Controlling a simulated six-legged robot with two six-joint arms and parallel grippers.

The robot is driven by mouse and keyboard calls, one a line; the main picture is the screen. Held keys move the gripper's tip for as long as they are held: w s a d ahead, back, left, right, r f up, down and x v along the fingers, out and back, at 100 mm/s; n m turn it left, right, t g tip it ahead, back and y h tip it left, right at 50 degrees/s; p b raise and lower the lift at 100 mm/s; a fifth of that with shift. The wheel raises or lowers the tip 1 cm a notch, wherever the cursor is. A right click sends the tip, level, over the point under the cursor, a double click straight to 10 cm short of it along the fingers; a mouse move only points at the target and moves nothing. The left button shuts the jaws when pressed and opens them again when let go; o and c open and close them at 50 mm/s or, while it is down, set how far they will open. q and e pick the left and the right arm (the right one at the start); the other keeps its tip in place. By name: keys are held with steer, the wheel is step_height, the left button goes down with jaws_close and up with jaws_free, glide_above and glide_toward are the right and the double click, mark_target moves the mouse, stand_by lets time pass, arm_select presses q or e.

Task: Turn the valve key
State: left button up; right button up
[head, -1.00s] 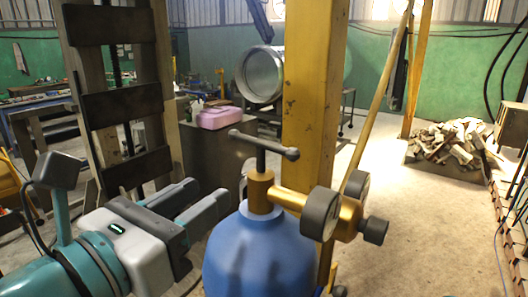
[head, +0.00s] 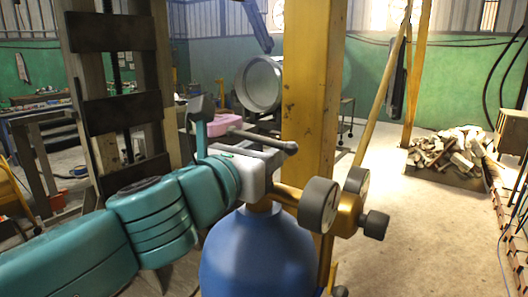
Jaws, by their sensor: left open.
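The valve key (head: 287,148) is a dark grey T-bar with rounded ends, above the brass regulator (head: 347,208) on the blue gas cylinder (head: 258,258). The bar runs across the picture, its right end tilted slightly lower. My left gripper (head: 266,160) is at the key, just under and in front of its bar. Its white housing covers the key's stem and the brass valve body. The jaws are open; the fingers are mostly hidden, so I cannot tell whether they touch the key. My right gripper is out of view.
Two round gauges (head: 318,205) stick out to the right of the valve. A yellow column (head: 315,90) stands right behind the cylinder. A dark rack (head: 115,110) is at the left. The floor (head: 420,230) at the right is open, with a wood pile (head: 450,155) beyond.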

arm_select(q)
steer(key=shift+s, duration=0.15)
steer(key=shift+w, duration=0.2)
jaws_close()
steer(key=shift+d+f+b, duration=0.1)
steer(key=shift+f+b, duration=0.1)
steer(key=shift+b, duration=0.3)
steer(key=shift+n+t+y+b, duration=0.35)
steer(key=shift+n+t+y, duration=0.15)
steer(key=shift+y, duration=0.3)
steer(key=shift+r, duration=0.1)
jaws_free()
steer(key=shift+a, duration=0.2)
